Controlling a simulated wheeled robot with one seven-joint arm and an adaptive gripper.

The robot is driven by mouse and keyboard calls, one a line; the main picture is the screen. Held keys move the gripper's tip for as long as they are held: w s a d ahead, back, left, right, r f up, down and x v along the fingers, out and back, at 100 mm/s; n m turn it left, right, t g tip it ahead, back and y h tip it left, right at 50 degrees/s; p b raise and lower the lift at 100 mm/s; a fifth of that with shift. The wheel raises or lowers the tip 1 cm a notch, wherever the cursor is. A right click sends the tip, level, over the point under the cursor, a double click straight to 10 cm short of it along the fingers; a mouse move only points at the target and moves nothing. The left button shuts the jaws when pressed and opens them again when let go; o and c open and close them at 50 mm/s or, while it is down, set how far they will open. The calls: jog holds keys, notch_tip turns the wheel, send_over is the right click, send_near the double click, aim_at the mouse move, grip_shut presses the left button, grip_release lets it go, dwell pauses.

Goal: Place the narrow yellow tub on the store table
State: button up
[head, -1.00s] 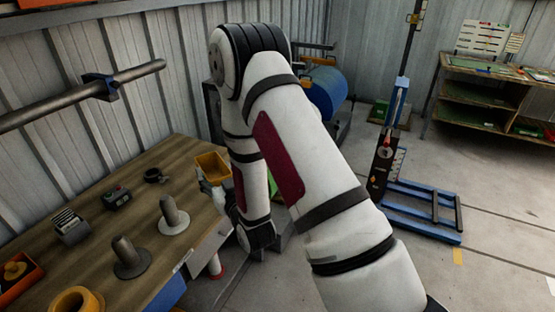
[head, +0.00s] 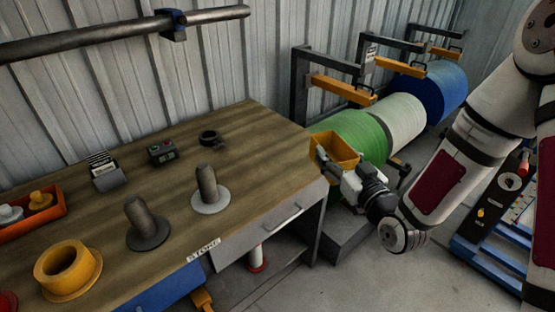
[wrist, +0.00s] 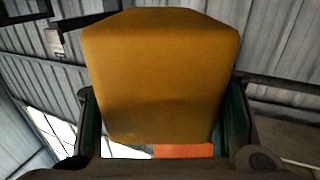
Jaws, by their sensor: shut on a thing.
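The narrow yellow tub (head: 338,148) is held just off the right end of the store table, in front of the green roll. My gripper (head: 338,168) is shut on it, and the fingers are partly hidden in the head view. In the wrist view the tub (wrist: 160,75) fills the middle, with a dark finger on each side. The store table (head: 245,125) has a brown wooden top and a label reading STORE on its front edge. The tub is apart from the tabletop, as far as the head view shows.
On the table stand a grey spindle (head: 147,228), a lighter-based spindle (head: 208,190), a yellow ring (head: 68,270), a black ring (head: 209,136), a small control box (head: 161,152) and an orange bin (head: 30,215). The table's right back corner is clear. Rolls (head: 400,118) stand behind my gripper.

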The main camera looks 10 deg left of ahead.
jog(key=s+a+f+n+g+y+b, duration=0.3)
jog(key=a+f+n+g+y+b, duration=0.15)
jog(key=a+b, duration=0.4)
jog(key=shift+m, duration=0.25)
jog(key=w+a, duration=0.1)
jog(key=w, duration=0.4)
jog(key=w+a+f+b, duration=0.1)
jog(key=w, duration=0.4)
jog(key=w+a+f, duration=0.1)
jog(key=w, duration=0.4)
jog(key=shift+w+b, duration=0.25)
jog(key=shift+b, duration=0.15)
jog(key=shift+f+b, duration=0.45)
jog(key=shift+f, duration=1.35)
jog(key=shift+f, duration=0.1)
jog(key=o, duration=1.2)
